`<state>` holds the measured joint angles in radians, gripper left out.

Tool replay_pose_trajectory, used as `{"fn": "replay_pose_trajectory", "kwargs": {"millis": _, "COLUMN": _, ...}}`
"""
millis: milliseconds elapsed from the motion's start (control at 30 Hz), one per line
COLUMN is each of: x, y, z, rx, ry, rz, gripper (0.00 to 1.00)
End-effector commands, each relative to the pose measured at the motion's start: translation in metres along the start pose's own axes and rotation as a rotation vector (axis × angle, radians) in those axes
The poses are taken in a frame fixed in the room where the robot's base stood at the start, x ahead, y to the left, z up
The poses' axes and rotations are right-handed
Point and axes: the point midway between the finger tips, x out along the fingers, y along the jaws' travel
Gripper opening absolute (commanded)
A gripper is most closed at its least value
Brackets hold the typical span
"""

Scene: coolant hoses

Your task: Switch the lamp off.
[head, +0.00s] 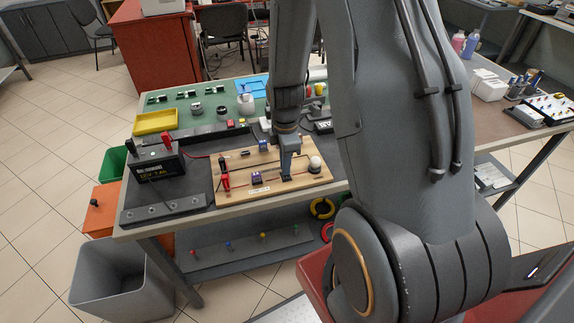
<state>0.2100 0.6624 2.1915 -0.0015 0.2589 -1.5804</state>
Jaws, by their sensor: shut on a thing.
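A wooden circuit board (240,190) lies on the workbench, with a small round whitish lamp (315,163) at its right end. I cannot tell whether the lamp is lit. My gripper (287,175) points down over the board, just left of the lamp. Its jaws are shut on a small dark part, seemingly the switch, which they mostly hide. Red clips (224,181) stand at the board's left end, with leads from the black battery (158,165).
A yellow tray (155,122), a blue tray (252,84) and small metal parts are at the back of the bench (215,92). A grey bin (108,280) stands on the floor at front left.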

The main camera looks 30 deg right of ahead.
Motion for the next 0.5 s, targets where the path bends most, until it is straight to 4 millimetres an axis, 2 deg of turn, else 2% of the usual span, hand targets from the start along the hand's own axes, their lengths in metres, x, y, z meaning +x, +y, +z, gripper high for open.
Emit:
{"fn": "replay_pose_trajectory", "kwargs": {"millis": 33, "x": 0.011, "y": -0.0048, "z": 0.001, "rx": 0.001, "ry": -0.001, "rz": -0.012, "gripper": 0.0}}
{"fn": "replay_pose_trajectory", "kwargs": {"millis": 267, "x": 0.0141, "y": -0.0023, "z": 0.0005, "rx": 0.002, "ry": -0.001, "rz": -0.015, "gripper": 0.0}}
{"fn": "replay_pose_trajectory", "kwargs": {"millis": 500, "x": 0.0151, "y": -0.0109, "z": 0.0001, "rx": 0.002, "ry": -0.002, "rz": -0.021, "gripper": 0.0}}
